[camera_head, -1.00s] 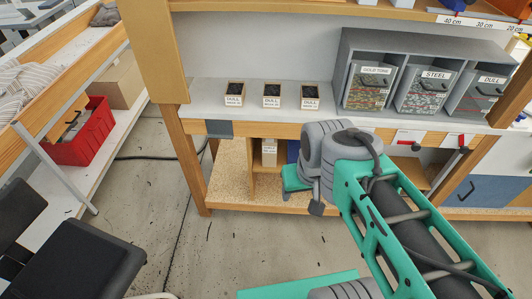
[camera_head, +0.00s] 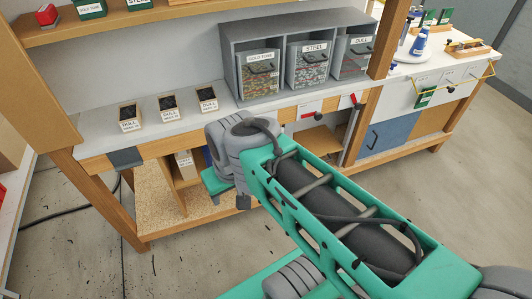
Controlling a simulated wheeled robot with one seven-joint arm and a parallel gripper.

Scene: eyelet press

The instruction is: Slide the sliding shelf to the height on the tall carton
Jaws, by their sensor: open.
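I cannot make out which part is the sliding shelf, and no tall carton is identifiable. A wooden upper shelf (camera_head: 150,18) runs along the top of the bench. A small labelled box (camera_head: 184,159) sits in the wooden compartment under the bench, its label too small to read. My green and grey arm reaches across the middle and lower right, in front of the bench. My gripper is not in view; the far end of the arm is hidden behind its own grey joint.
A grey rack (camera_head: 300,22) with bins labelled gold tone, steel and dull stands on the bench (camera_head: 90,150). Several small boxes of dark parts stand left of it. Red handles (camera_head: 358,105) show at the bench front. A white workbench (camera_head: 425,75) stands at right.

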